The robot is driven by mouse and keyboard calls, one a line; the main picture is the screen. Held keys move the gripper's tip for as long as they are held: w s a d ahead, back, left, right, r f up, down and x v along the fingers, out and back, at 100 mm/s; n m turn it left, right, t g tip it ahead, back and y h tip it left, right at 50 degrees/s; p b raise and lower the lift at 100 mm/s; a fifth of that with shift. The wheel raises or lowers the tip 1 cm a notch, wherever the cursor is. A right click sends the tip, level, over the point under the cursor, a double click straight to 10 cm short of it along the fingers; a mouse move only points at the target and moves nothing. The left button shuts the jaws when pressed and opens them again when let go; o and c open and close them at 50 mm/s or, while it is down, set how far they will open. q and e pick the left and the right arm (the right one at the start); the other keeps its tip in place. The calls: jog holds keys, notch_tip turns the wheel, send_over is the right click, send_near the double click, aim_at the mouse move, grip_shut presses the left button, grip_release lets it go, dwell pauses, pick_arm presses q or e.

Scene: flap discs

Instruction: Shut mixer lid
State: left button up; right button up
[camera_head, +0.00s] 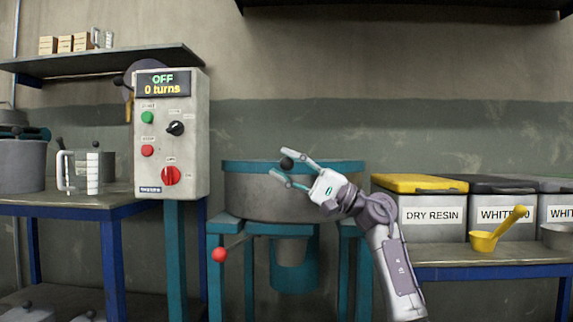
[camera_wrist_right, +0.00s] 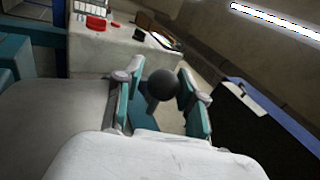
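The mixer (camera_head: 262,195) is a grey drum with a teal band (camera_head: 240,166) around its top, standing on a teal frame. A black ball knob (camera_head: 287,164) shows at the drum's top, and it also shows on a short stalk in the right wrist view (camera_wrist_right: 162,84). My right gripper (camera_head: 281,161) reaches in from the right with its fingers apart, one on each side of the knob. In the right wrist view (camera_wrist_right: 162,92) small gaps seem to show beside the ball. The lid's plate is not clearly distinguishable from the band. My left gripper is not in view.
A control box (camera_head: 172,135) reading OFF and 0 turns stands left of the mixer. A red ball lever (camera_head: 219,255) sticks out below the drum. Bins, one marked DRY RESIN (camera_head: 420,212), and a yellow scoop (camera_head: 484,242) are at right. Pots and a jug (camera_head: 80,172) are at left.

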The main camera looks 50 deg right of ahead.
jog(key=o, duration=0.4)
jog(key=shift+d+f, duration=0.1)
jog(key=shift+f, duration=0.2)
jog(key=shift+c, duration=0.2)
jog(key=shift+r, duration=0.15)
notch_tip(320, 180, up, 10)
jog(key=shift+f, duration=0.1)
